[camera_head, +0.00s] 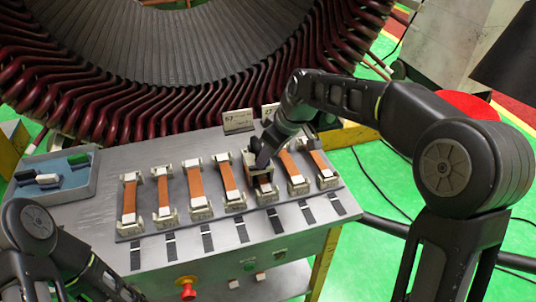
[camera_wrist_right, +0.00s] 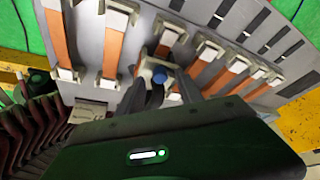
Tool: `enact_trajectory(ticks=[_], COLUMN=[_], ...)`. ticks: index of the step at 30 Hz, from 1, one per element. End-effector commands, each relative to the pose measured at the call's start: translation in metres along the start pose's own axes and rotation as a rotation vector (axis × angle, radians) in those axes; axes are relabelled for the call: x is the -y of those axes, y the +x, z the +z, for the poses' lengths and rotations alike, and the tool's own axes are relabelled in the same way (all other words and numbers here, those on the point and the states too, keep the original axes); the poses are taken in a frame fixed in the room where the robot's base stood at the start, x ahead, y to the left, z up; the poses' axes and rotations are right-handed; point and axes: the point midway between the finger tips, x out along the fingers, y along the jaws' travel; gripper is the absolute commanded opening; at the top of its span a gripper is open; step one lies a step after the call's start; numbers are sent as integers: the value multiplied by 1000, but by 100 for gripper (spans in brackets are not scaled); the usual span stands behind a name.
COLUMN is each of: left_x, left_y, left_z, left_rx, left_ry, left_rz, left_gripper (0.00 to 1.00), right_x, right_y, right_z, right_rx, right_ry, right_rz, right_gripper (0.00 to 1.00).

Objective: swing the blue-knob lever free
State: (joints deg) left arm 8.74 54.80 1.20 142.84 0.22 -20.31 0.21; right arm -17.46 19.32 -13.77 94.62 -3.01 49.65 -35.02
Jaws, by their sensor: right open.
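The blue knob (camera_wrist_right: 159,75) shows in the right wrist view, by a clamp at the end of one copper strip. My right gripper (camera_wrist_right: 168,88) is open, with its two fingers spread around or just beside the knob; I cannot tell whether they touch it. In the head view my right gripper (camera_head: 262,158) reaches down over the upper part of one strip in the row and hides the knob and most of its lever. My left arm shows at the lower left of the head view, but its gripper is out of the picture.
Several copper strips (camera_head: 195,187) in pale clamps stand in a row on the grey bench (camera_head: 80,215), close beside the gripper. A blue-grey tray (camera_head: 80,185) with small blocks is at the left. A stator (camera_head: 120,110) with red-brown coils rises behind. A red button (camera_head: 187,291) is on the front.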

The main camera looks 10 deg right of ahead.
Motion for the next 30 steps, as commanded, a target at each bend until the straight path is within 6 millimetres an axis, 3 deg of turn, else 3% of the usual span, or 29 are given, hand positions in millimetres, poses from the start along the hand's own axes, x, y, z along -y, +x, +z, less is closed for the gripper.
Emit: enact_trajectory(ticks=[4,12,27,30], left_x=[0,0,0,0], left_y=[-2,-1,-2,-2], left_z=[0,0,0,0], left_rx=[1,1,1,1], left_ry=[-1,-1,0,0], left_rz=[-1,-1,-1,-1], left_gripper=[36,36,36,36], right_x=[0,0,0,0], right_y=[10,12,12,12], right_z=[0,0,0,0], right_rx=[0,0,-1,-1], right_ry=[1,1,1,1], right_rz=[0,0,1,1], right_gripper=[43,43,2,0])
